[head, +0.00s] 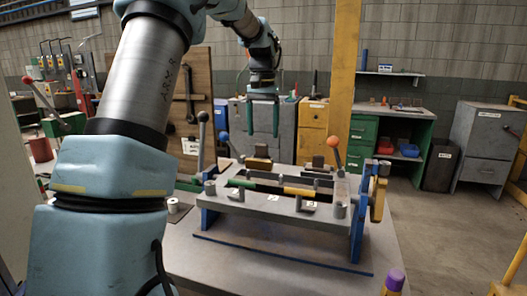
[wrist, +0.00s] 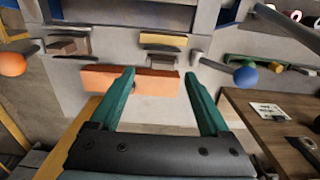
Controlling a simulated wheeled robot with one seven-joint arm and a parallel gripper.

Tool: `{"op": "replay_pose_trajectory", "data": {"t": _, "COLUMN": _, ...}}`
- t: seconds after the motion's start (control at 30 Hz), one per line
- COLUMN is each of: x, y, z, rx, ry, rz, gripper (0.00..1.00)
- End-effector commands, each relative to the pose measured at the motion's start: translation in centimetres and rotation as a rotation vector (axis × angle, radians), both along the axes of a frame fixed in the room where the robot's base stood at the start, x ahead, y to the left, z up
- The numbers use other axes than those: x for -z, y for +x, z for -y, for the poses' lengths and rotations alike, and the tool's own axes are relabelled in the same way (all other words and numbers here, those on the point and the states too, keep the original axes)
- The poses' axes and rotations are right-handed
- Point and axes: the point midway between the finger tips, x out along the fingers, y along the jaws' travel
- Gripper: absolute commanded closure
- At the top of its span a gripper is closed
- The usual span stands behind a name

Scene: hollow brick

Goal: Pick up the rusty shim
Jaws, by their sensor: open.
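My gripper (head: 264,135) is open and empty, raised above the far side of the bench, its fingers pointing down. In the wrist view the green fingers (wrist: 159,73) stand wide apart. A flat orange-brown bar (wrist: 104,79), the thing most like a rusty shim, lies crosswise past the fingertips, and the left finger covers part of it. A gap to the fingers seems to remain, but I cannot tell its size. I cannot make out the bar in the head view.
A grey fixture (head: 265,205) with blue end plates stands on the bench (head: 225,262). Levers with a blue ball (head: 224,136) and an orange ball (head: 333,141) rise beside it. A yellow post (head: 344,75) stands behind.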

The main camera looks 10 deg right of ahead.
Motion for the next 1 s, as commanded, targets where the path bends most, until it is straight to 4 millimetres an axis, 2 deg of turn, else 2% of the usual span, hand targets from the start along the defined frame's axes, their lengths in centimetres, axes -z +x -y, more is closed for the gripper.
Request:
{"op": "replay_pose_trajectory", "data": {"t": 0.17, "x": 1.1, "y": 0.0, "z": -0.1, "rx": 0.000, "ry": 0.001, "rz": -0.002, "gripper": 0.20}}
{"op": "replay_pose_trajectory", "data": {"t": 0.4, "x": 4.6, "y": 0.1, "z": -0.3, "rx": 0.002, "ry": 0.001, "rz": -0.003, "gripper": 0.20}}
{"op": "replay_pose_trajectory", "data": {"t": 0.5, "x": 5.4, "y": 0.1, "z": -0.2, "rx": 0.001, "ry": 0.000, "rz": 0.000, "gripper": 0.20}}
{"op": "replay_pose_trajectory", "data": {"t": 0.77, "x": 5.8, "y": 0.1, "z": -0.2, "rx": 0.000, "ry": 0.000, "rz": 0.001, "gripper": 0.20}}
{"op": "replay_pose_trajectory", "data": {"t": 1.0, "x": 5.7, "y": 0.1, "z": -0.2, "rx": 0.000, "ry": 0.000, "rz": 0.001, "gripper": 0.47}}
